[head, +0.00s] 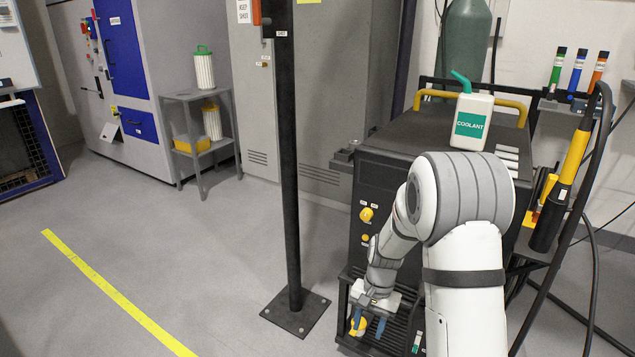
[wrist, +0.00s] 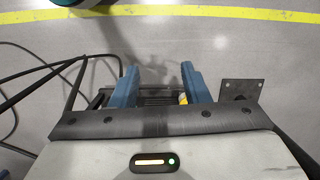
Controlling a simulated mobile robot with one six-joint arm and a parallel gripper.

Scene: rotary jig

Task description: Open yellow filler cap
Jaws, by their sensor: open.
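The yellow filler cap (head: 359,326) is low on the front of the black machine, partly hidden by my gripper. My gripper (head: 368,324) points down beside it, with its two blue fingers apart. In the wrist view, my gripper (wrist: 159,86) has a clear gap between its blue fingers. A small yellow piece (wrist: 183,98), seemingly the cap, shows at the inner side of the right finger. I cannot tell whether they touch.
The black machine (head: 362,270) carries a white coolant bottle (head: 472,122) on top and yellow knobs (head: 366,214) on its front. A dark post (head: 291,160) stands close left of my arm. Cables hang at the right. The floor (head: 215,265) farther left is clear.

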